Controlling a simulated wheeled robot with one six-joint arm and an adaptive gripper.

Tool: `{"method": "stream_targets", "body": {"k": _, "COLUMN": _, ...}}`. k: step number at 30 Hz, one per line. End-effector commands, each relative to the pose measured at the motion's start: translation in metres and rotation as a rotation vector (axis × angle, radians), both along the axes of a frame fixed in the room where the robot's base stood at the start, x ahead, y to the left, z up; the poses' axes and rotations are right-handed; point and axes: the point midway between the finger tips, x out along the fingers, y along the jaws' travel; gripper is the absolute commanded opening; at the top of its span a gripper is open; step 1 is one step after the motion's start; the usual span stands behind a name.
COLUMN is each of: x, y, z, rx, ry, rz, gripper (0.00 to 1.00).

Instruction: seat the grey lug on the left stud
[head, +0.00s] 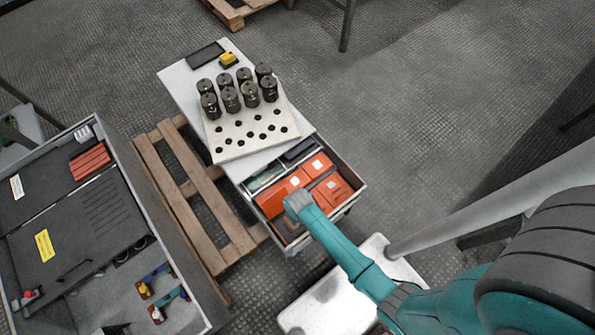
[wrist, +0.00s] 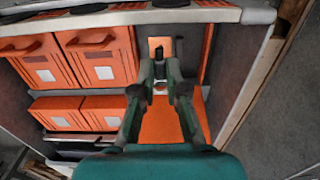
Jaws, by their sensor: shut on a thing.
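My gripper (wrist: 160,82) is low over the open drawer (wrist: 244,75) in the wrist view. Its fingers are close together on a small pale thing (wrist: 160,87), mostly hidden between them; I cannot tell whether it is the grey lug. Orange surfaces lie behind and below the fingers. In the head view my own wrist (head: 298,202) covers the fingertips. I cannot make out the left stud for certain.
Orange boxes (head: 332,190) with white labels fill much of the drawer. Above it, a pale plate (head: 228,148) bears several black cylinders (head: 250,94). A wooden pallet (head: 205,195) lies between cabinet and drawer unit. A white slab (head: 330,305) stands near my arm.

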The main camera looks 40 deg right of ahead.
Motion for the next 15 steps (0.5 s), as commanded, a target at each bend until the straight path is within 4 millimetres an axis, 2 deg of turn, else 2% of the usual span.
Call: {"method": "stream_targets", "body": {"k": 15, "x": 0.001, "y": 0.0, "z": -0.044, "rx": 0.0, "ry": 0.0, "rz": 0.0, "gripper": 0.0}}
